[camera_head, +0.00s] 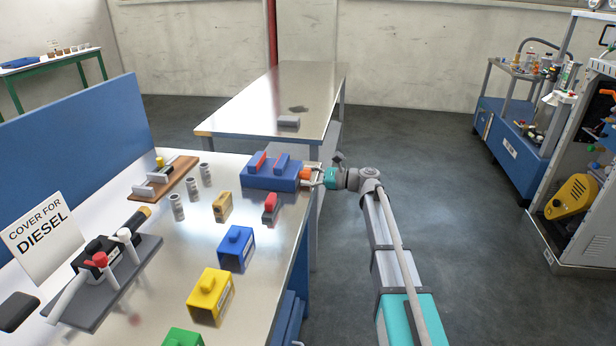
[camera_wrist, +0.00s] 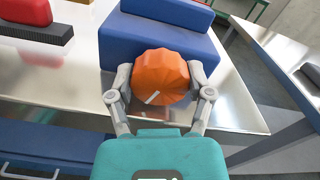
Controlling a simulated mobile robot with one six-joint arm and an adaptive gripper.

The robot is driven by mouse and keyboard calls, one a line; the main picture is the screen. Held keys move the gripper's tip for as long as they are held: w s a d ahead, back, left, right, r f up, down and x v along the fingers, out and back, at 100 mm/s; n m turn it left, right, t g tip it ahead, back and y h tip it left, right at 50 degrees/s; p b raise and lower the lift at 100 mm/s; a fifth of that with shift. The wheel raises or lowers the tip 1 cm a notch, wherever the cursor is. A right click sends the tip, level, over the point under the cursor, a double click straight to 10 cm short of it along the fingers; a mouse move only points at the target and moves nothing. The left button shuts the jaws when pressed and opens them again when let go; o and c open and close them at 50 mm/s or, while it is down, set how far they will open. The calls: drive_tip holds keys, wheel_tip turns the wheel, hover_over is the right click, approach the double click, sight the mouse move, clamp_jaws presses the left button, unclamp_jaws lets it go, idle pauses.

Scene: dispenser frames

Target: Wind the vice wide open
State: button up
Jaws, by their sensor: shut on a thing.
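The blue vice (camera_head: 262,182) stands at the far right corner of the metal workbench, with two upright jaws that have red faces and a gap between them. Its orange ribbed knob (camera_head: 306,174) sticks out on the right side, past the bench edge. My gripper (camera_head: 316,176) comes in from the right and is shut on the knob. In the wrist view the two grey fingers press on the left and right sides of the orange knob (camera_wrist: 161,78), which bears a short white mark at its lower left. The blue vice body (camera_wrist: 160,32) is behind it; its jaws are cut off there.
A red-topped block (camera_head: 270,204), a small tan block (camera_head: 222,206) and grey cylinders (camera_head: 206,174) stand near the vice. Blue (camera_head: 236,248) and yellow (camera_head: 211,294) boxes are nearer. A second metal table (camera_head: 270,100) is behind.

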drive_tip(key=shift+n, duration=1.3)
drive_tip(key=o, duration=1.1)
drive_tip(key=shift+o, duration=0.2)
drive_tip(key=shift+m, duration=0.3)
